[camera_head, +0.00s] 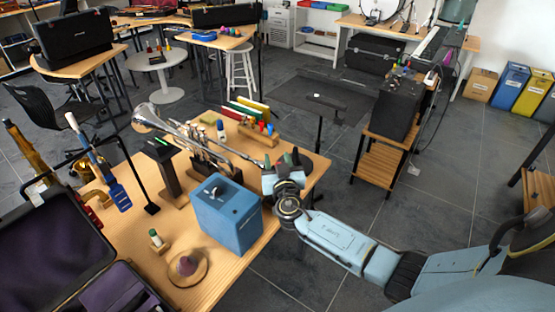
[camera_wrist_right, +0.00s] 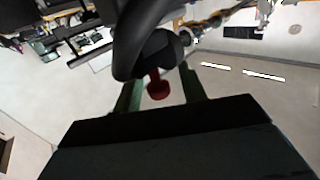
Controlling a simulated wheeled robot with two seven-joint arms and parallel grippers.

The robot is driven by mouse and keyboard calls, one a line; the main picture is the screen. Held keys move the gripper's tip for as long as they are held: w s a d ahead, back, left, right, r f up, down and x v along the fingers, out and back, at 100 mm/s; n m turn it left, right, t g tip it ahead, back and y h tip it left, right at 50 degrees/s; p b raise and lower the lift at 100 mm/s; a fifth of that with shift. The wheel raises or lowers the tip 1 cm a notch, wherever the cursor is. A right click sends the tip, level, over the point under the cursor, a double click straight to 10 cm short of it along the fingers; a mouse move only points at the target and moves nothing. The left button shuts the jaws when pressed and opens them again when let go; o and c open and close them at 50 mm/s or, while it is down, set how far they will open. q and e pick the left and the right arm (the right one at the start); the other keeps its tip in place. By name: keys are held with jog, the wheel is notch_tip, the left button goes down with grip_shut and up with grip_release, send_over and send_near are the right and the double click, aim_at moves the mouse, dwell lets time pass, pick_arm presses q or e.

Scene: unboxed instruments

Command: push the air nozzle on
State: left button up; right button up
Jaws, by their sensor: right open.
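My right gripper (camera_head: 287,160) is at the right edge of the wooden table, beside the blue box (camera_head: 228,212), with its fingers raised. In the right wrist view its two green fingers (camera_wrist_right: 163,92) are apart. A small red-ended piece (camera_wrist_right: 158,88) shows between them, below a large dark rounded shape (camera_wrist_right: 150,45). I cannot tell whether the red piece is the air nozzle or whether it touches a finger. No other air nozzle can be made out. My left gripper is not in view.
A silver trumpet (camera_head: 185,130) and a rack of small coloured items (camera_head: 262,130) are on the table (camera_head: 222,275) behind the blue box.

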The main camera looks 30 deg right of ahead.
jog(key=shift+w+d, duration=0.1)
jog(key=shift+w, duration=0.05)
grip_shut()
dwell(0.4)
